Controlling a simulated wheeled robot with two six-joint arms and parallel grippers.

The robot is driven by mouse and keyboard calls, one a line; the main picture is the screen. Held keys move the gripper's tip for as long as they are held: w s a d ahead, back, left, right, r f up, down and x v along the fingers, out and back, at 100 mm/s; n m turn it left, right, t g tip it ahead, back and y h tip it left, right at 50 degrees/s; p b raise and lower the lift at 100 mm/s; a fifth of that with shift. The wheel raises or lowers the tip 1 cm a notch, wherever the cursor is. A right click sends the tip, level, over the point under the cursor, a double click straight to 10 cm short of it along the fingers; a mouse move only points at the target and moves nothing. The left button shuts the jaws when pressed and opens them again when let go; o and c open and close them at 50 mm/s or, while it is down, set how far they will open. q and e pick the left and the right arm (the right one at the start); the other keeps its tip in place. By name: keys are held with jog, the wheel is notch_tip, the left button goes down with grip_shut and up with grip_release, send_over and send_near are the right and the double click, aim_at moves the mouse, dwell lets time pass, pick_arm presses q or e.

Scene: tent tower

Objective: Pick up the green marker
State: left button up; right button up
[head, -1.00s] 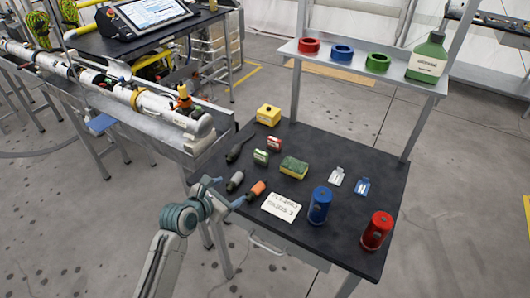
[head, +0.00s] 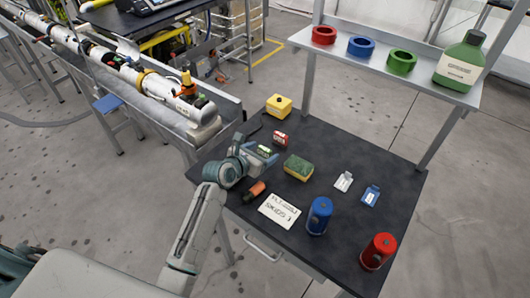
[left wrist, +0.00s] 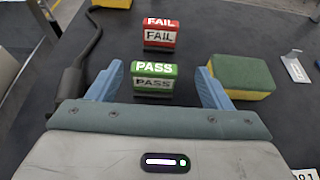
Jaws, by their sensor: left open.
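The green marker is a small block labelled PASS (left wrist: 155,84). It stands on the dark table and also shows in the head view (head: 264,150), partly covered by my left gripper. My left gripper (left wrist: 161,70) is open, with one blue finger on each side of the green marker. A gap shows between the marker and each finger, so it is not held. A red block labelled FAIL (left wrist: 160,36) stands just beyond it and also shows in the head view (head: 281,139). My right gripper is not in view.
A green and yellow sponge (left wrist: 241,77) lies right of the left gripper. A black tool (left wrist: 78,55) lies on its left. The table also holds a yellow block (head: 278,105), an orange-ended object (head: 254,191), a white card (head: 279,210), a blue can (head: 319,215) and a red can (head: 378,251).

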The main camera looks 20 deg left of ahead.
aim_at(263, 150)
pick_arm(q)
jog(key=x, duration=0.2)
jog(key=p+x, duration=0.1)
jog(key=shift+w+a, duration=0.2)
jog(key=shift+w, duration=0.1)
jog(key=shift+w+d+f, duration=0.2)
jog(key=shift+w+f, duration=0.15)
jog(key=shift+w, duration=0.15)
jog(key=shift+c, duration=0.4)
jog(key=c, duration=1)
jog(key=shift+o, duration=0.2)
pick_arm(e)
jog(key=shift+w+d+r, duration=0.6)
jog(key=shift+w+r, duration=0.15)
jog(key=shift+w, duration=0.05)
